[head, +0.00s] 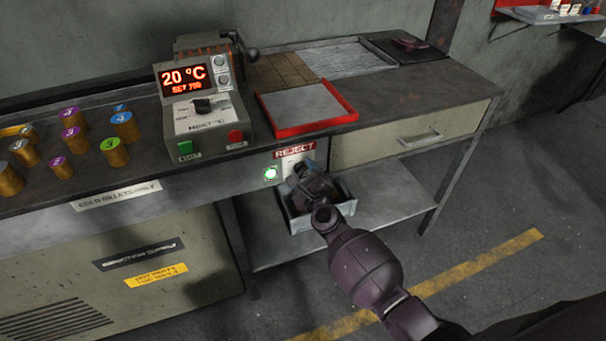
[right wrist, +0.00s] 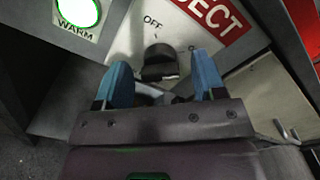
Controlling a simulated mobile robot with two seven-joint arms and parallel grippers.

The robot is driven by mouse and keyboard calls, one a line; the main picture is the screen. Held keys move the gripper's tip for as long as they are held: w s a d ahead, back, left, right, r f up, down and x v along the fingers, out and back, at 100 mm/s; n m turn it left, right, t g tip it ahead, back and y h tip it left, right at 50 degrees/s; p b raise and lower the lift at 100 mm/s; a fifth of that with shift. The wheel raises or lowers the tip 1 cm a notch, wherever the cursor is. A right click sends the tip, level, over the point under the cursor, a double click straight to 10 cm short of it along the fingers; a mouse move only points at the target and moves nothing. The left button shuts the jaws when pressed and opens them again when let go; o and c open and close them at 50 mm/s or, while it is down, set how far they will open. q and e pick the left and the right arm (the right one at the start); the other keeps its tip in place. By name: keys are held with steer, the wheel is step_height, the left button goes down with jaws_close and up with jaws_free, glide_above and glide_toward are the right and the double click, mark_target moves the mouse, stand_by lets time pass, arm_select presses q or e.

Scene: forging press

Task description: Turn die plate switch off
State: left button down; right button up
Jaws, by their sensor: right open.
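The die plate switch (right wrist: 160,63) is a black rotary knob on a pale plate on the bench front, with OFF printed above it in the right wrist view. Its pointer direction is hard to tell. A lit green WARM lamp (right wrist: 78,10) is to its left; the lamp also shows in the head view (head: 271,174). My right gripper (right wrist: 165,82) is open, with its two blue fingertips on either side of and just short of the knob. In the head view my right gripper (head: 302,172) covers most of the switch plate. My left gripper is not in view.
A red REJECT sign (head: 294,150) is above the switch, under a red-rimmed tray (head: 307,107). A grey bin (head: 296,221) sits below my right gripper. The heater control box (head: 207,105) reads 20 °C. Several billets (head: 114,151) stand at left. A drawer handle (head: 421,137) sticks out right.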

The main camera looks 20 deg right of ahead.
steer(key=c, duration=0.9)
